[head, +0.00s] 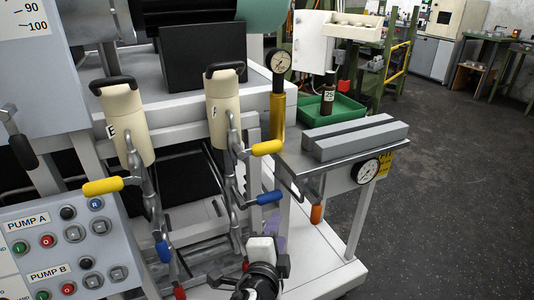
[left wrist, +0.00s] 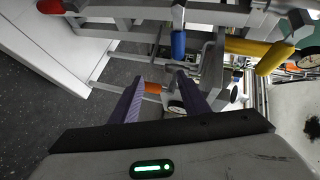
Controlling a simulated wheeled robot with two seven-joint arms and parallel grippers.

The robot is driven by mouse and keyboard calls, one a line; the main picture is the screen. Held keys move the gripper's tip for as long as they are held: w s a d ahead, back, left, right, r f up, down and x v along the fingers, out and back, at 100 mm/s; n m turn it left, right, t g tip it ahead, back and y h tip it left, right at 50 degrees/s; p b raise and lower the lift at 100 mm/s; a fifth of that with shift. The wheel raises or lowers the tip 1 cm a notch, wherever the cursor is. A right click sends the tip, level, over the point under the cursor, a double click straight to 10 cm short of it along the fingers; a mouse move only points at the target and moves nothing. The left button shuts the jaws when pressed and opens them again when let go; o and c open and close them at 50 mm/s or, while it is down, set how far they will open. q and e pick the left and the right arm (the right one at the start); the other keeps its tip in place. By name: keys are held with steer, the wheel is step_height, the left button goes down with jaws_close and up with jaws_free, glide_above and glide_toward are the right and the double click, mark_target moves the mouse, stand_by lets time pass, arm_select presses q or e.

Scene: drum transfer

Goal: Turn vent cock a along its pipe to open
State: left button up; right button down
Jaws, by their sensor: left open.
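Two cream cylinders, left (head: 126,122) and right (head: 225,110), stand above grey pipework. Lever cocks have yellow handles, left (head: 102,186) and right (head: 267,148), and blue handles, left (head: 162,251) and right (head: 269,198). An orange handle (head: 316,214) hangs under the side shelf. I cannot read which is vent cock a. My left gripper (head: 275,224) is just below the right blue handle, its purple fingers partly hidden by its own wrist. In the left wrist view its fingers (left wrist: 160,77) are apart; the blue handle (left wrist: 178,45) and orange handle (left wrist: 152,88) lie beyond the tips. My right gripper is not in view.
A pump control panel (head: 65,246) stands at lower left. A gold hand-pump-like cylinder with a gauge (head: 279,62), a green tray (head: 333,111) and a grey block (head: 355,138) are at right. Another gauge (head: 367,171) hangs on the shelf front. Floor at right is clear.

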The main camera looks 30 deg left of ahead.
mark_target(267, 152)
arm_select(q)
steer(key=w+a+r+t+y, duration=0.1)
steer(key=r+y, duration=0.1)
steer(key=r, duration=0.3)
steer(key=w+a+r+t+y+b, duration=0.1)
steer(key=r+y, duration=0.1)
steer(key=r, duration=0.3)
steer(key=w+a+r+t+y, duration=0.1)
steer(key=a+r+y, duration=0.1)
steer(key=r, duration=0.4)
steer(key=shift+m, duration=0.4)
steer(key=x, duration=0.9)
steer(key=shift+w+a, duration=0.2)
steer(key=shift+w, duration=0.15)
jaws_close()
